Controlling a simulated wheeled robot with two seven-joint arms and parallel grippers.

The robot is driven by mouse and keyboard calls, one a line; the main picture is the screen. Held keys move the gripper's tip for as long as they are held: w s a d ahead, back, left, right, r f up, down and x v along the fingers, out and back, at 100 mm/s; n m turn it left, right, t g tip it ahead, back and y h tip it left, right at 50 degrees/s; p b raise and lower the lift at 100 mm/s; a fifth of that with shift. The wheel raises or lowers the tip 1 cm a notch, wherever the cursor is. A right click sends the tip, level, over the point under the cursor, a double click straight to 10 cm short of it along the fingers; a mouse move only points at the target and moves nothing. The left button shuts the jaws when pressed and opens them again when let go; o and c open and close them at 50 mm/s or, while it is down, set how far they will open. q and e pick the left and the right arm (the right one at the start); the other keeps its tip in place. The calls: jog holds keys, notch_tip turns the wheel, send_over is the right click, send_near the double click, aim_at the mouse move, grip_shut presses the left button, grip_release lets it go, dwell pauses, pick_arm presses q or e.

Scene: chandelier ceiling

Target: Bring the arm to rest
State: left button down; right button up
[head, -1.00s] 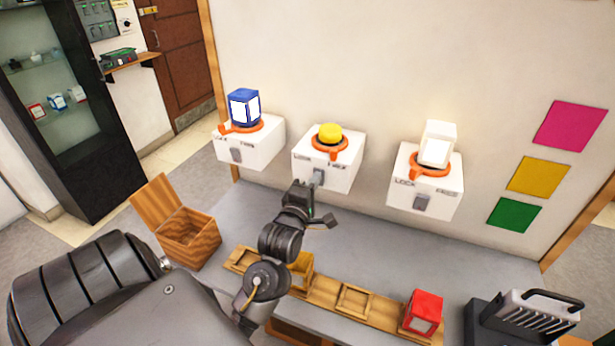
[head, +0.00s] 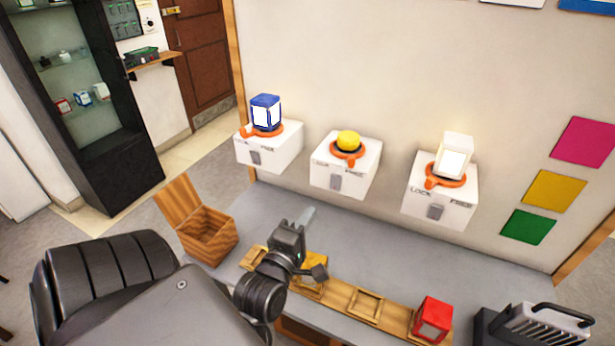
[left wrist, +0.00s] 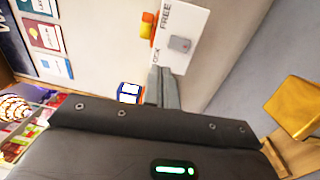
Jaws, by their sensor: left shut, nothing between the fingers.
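My left gripper (head: 308,215) is above the grey table (head: 430,265), in front of the middle white box (head: 345,178) and apart from it. Its fingers (left wrist: 163,88) are together and hold nothing in the left wrist view. The middle box carries a yellow dome (head: 348,140) in an orange ring and a grey switch at its front. The left arm reaches in from the lower left and partly hides a yellow block (head: 312,262) on the wooden rack. That yellow block also shows in the left wrist view (left wrist: 298,105). My right gripper is not in view.
A red block (head: 432,318) sits on the wooden rack (head: 388,318). An open wooden box (head: 207,237) is at left, a black-and-grey device (head: 545,325) at right.

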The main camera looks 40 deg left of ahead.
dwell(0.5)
pick_arm(q)
jog(key=s+d+f+m+g+h, duration=0.1)
jog(key=d+f+m+g+h, duration=0.2)
jog(key=f+m, duration=0.3)
jog(key=s+d+f+m+g+h, duration=0.2)
jog(key=d+f+m+g, duration=0.1)
jog(key=f+m, duration=0.25)
jog(key=s+d+f+m+g+h, duration=0.1)
jog(key=s+d+f+m+g, duration=0.2)
jog(key=s+f+m+g, duration=0.8)
jog(key=s+f+m+t, duration=0.1)
jog(key=s+f, duration=0.1)
jog(key=f, duration=1.2)
jog(key=s+f, duration=0.2)
jog(key=f, duration=1.3)
jog(key=s+a+f+g, duration=0.1)
jog(key=s+a+f, duration=0.1)
jog(key=s+f, duration=1.1)
jog(key=shift+s+a+f, duration=0.15)
jog(key=shift+s+f, duration=0.05)
jog(key=shift+s, duration=0.8)
